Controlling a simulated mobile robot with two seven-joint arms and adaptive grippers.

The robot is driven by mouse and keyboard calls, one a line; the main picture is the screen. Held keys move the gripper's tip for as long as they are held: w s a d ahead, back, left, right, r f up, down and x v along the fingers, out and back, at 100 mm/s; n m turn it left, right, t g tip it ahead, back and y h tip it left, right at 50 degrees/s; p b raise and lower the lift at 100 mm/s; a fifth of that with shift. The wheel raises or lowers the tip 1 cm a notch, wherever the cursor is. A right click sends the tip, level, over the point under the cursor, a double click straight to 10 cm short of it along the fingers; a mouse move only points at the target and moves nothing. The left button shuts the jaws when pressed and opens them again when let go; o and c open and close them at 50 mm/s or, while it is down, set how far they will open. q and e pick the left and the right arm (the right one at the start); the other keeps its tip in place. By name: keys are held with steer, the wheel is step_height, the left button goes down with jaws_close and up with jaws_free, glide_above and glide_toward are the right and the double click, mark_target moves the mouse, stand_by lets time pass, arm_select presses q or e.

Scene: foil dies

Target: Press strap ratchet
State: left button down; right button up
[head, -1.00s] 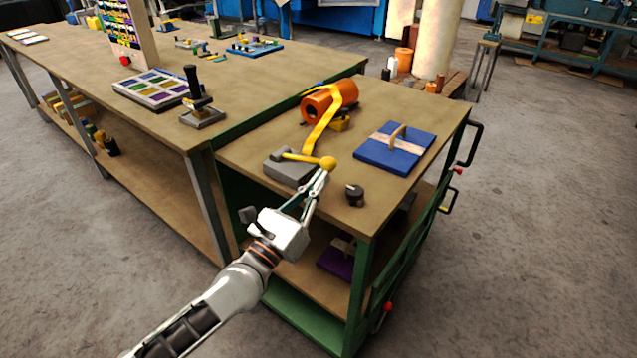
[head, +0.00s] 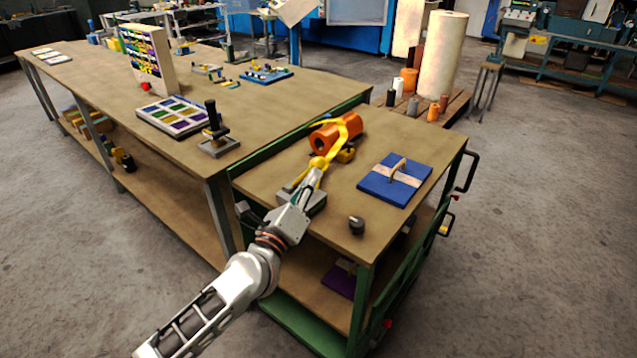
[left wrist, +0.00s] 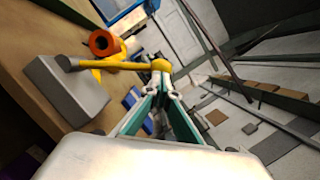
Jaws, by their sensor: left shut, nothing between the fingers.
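The strap ratchet is a grey block (head: 317,203) with a yellow lever ending in a round yellow knob (head: 318,162), on the small cart top. My left gripper (head: 315,176) is shut and empty, its tips right at the knob; it hides much of the block and lever in the head view. In the left wrist view the grey block (left wrist: 66,92), yellow lever (left wrist: 112,65) and knob (left wrist: 160,65) are clear, with the fingertips (left wrist: 171,92) just below the knob. I cannot tell whether they touch it. A yellow strap (head: 336,140) lies over an orange roll (head: 325,138). My right gripper is not in view.
A blue pad (head: 379,187) with a tan handle and a black knob (head: 356,225) sit to the right on the cart top (head: 335,230). A long workbench (head: 90,85) with a paint-like tray (head: 150,122) and black-handled tool (head: 212,115) adjoins at left.

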arm_select(q)
steer(key=shift+w+a+r+n+p, duration=0.3)
steer(key=shift+a+r, duration=0.1)
steer(key=shift+r, duration=0.15)
steer(key=shift+w+a+r, duration=0.25)
steer(key=shift+a+r, duration=0.05)
steer(key=shift+a, duration=0.05)
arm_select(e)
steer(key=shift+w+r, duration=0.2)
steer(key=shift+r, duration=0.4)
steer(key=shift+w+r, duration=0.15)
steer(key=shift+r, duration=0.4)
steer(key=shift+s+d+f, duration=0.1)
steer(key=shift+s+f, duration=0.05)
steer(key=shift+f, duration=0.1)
